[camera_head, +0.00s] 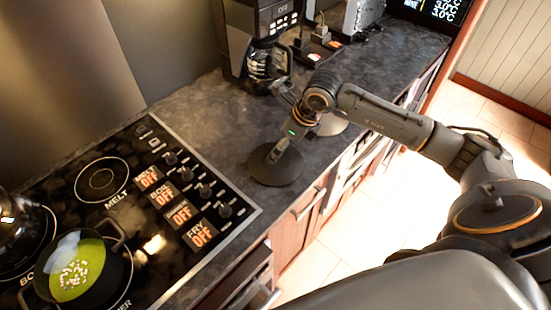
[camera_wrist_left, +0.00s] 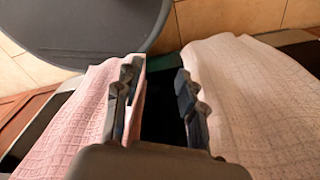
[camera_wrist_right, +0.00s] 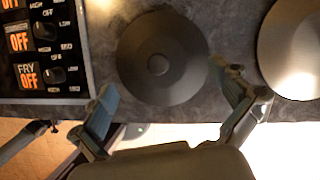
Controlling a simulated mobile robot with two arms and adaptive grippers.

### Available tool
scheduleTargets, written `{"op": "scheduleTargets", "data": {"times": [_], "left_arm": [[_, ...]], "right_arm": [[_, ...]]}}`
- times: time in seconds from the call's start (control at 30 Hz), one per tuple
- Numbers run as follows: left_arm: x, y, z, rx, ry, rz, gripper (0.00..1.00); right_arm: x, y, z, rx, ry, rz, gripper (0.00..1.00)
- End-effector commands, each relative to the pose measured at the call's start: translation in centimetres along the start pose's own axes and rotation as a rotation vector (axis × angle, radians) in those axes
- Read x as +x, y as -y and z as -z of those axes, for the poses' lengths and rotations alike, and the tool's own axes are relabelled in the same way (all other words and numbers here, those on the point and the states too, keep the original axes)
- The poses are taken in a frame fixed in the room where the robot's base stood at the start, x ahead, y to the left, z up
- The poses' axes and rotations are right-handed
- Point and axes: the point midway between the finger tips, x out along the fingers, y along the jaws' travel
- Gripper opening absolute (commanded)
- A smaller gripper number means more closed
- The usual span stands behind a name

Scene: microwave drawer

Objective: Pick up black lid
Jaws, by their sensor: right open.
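The black lid (camera_head: 270,170) is a round dark disc lying flat on the dark countertop, just right of the stove. It also shows in the right wrist view (camera_wrist_right: 150,82), with a small round knob on top. My right gripper (camera_wrist_right: 169,82) is open and empty, its fingers apart on the near side of the lid. In the head view my right gripper (camera_head: 284,147) is over the lid and covers part of it. My left gripper (camera_wrist_left: 157,72) is open and empty, above cloths.
A second, shinier disc (camera_wrist_right: 296,60) lies right of the lid. The stove (camera_head: 165,255) holds a pan with green food (camera_head: 76,270). A coffee maker (camera_head: 258,45) stands behind. The left wrist view shows a pinkish cloth (camera_wrist_left: 75,115) and a white cloth (camera_wrist_left: 250,95).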

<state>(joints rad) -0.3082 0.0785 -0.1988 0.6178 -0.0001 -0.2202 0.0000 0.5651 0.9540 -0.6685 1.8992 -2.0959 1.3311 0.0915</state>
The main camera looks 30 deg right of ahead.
Motion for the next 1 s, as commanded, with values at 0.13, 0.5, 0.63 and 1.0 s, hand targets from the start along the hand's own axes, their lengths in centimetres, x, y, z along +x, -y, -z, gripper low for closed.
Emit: {"op": "scheduleTargets", "data": {"times": [0.13, 0.5, 0.63, 1.0], "left_arm": [[-1.5, 0.2, 1.2, 0.000, -0.013, 0.003, 0.40], [-2.9, 0.3, 1.4, 0.001, -0.015, 0.003, 0.40], [-2.9, 0.3, 1.3, 0.002, -0.014, 0.003, 0.40], [-2.9, 0.2, 0.9, 0.002, -0.009, 0.002, 0.40]], "right_arm": [[1.3, -0.3, -0.2, 0.002, -0.004, -0.004, 1.00], [5.2, -0.2, -0.3, 0.000, -0.001, -0.001, 1.00], [5.2, -0.2, -0.3, 0.000, 0.000, 0.000, 1.00], [5.2, -0.2, -0.3, 0.000, -0.001, 0.000, 0.31]]}}
